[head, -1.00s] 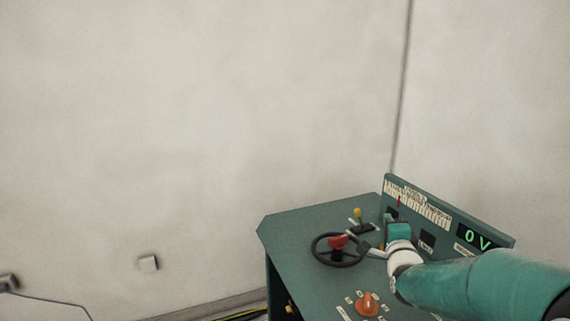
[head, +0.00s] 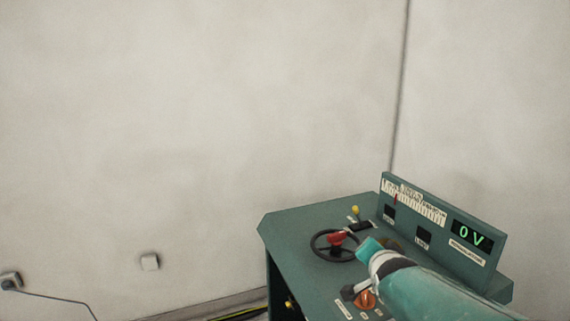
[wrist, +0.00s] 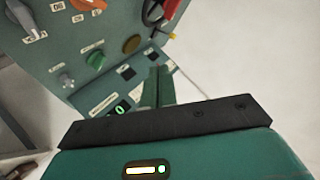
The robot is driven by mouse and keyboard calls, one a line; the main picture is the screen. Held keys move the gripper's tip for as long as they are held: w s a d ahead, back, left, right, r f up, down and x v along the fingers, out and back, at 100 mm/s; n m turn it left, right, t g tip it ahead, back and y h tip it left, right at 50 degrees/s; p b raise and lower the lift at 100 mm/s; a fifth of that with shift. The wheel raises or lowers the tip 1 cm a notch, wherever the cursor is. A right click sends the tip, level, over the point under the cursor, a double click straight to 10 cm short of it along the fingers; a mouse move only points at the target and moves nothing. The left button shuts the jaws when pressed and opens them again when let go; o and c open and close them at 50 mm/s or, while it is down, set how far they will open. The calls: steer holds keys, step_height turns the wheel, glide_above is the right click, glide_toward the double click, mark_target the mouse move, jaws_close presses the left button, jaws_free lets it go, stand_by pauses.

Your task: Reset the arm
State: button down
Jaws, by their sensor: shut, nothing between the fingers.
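My gripper (wrist: 158,84) is shut and empty, its two green fingers side by side in the wrist view. In the head view my arm reaches in from the lower right over the green control desk (head: 300,222).
A yellow-tipped lever (head: 355,210) stands behind the wheel. Green (wrist: 94,60) and yellow-brown (wrist: 131,44) buttons show in the wrist view.

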steer(key=s+a+f+n+g, duration=0.1)
steer(key=s+a+n+g, duration=0.1)
steer(key=s, duration=1)
steer(key=s+a+f+n+g+y, duration=0.1)
steer(key=s+n+g, duration=0.4)
steer(key=s, duration=0.7)
steer(key=shift+a+f+n+y, duration=0.3)
steer(key=shift+a+f+n, duration=0.25)
steer(key=shift+n, duration=0.65)
